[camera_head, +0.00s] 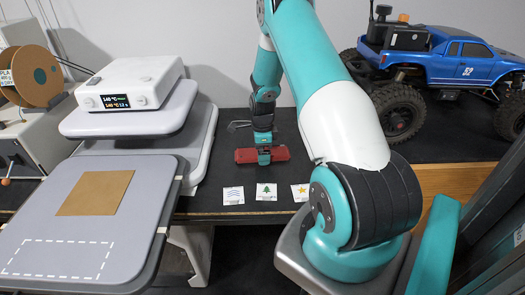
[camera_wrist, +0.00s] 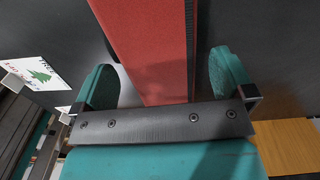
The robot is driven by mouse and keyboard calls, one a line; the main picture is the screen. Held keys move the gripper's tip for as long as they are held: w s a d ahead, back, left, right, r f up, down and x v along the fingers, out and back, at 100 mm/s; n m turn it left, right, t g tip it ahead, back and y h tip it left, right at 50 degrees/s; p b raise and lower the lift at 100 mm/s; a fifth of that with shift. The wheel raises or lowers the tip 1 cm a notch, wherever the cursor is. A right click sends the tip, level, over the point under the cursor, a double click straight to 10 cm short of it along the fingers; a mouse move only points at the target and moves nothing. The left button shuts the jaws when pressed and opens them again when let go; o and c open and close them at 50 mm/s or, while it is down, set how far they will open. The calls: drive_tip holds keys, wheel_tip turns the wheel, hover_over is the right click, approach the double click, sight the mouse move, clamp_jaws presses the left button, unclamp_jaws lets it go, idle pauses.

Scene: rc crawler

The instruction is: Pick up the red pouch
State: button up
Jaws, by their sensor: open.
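The red pouch (camera_head: 245,156) lies on the dark tabletop in the head view, beneath the end of my arm. My gripper (camera_head: 264,157) is down at the pouch's middle and hides part of it. In the wrist view the pouch (camera_wrist: 150,40) runs from the top edge down between the two teal fingers of my gripper (camera_wrist: 163,80). The fingers are open, one on each side of the pouch, with a visible gap on both sides. Whether the pouch touches the palm cannot be told.
White cards with wave, tree (camera_head: 266,194) and star pictures lie in front of the pouch. A heat press (camera_head: 130,85) with a grey platen (camera_head: 140,215) stands left. A blue crawler truck (camera_head: 460,62) stands right. A dark tool (camera_head: 238,126) lies behind the pouch.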

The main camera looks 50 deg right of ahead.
drive_tip(key=shift+f, duration=0.2)
drive_tip(key=c, duration=1)
drive_tip(key=shift+r, duration=0.1)
